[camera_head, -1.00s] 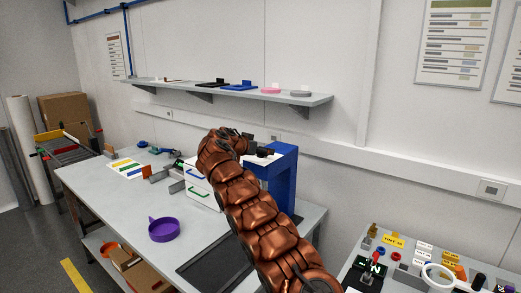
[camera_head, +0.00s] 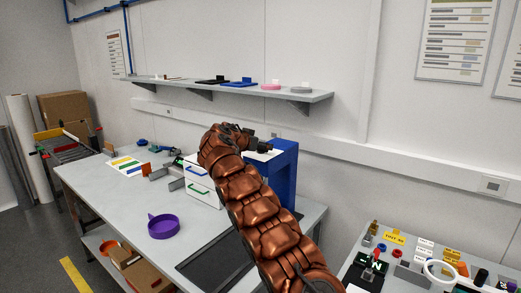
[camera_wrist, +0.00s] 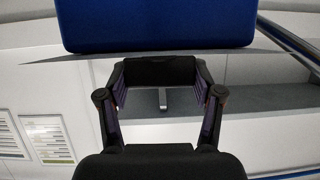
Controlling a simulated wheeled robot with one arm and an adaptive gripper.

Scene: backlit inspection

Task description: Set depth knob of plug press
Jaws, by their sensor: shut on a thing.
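The plug press (camera_head: 284,170) is a blue frame at the right end of the grey bench. Its blue body also fills the top of the wrist view (camera_wrist: 155,25). My gripper (camera_wrist: 160,76) is beside the press, its two fingers on either side of a wide dark piece, which looks like the depth knob (camera_wrist: 160,68). The fingers are shut on it. In the head view my gripper (camera_head: 262,147) is small and dark at the upper part of the press, and the knob cannot be made out there. My arm hides part of the press.
A white drawer unit (camera_head: 203,185) stands left of the press. A purple round dish (camera_head: 163,226) and a dark mat (camera_head: 215,262) lie on the bench. A wall shelf (camera_head: 315,98) runs above. A cluttered side table (camera_head: 415,268) is at right.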

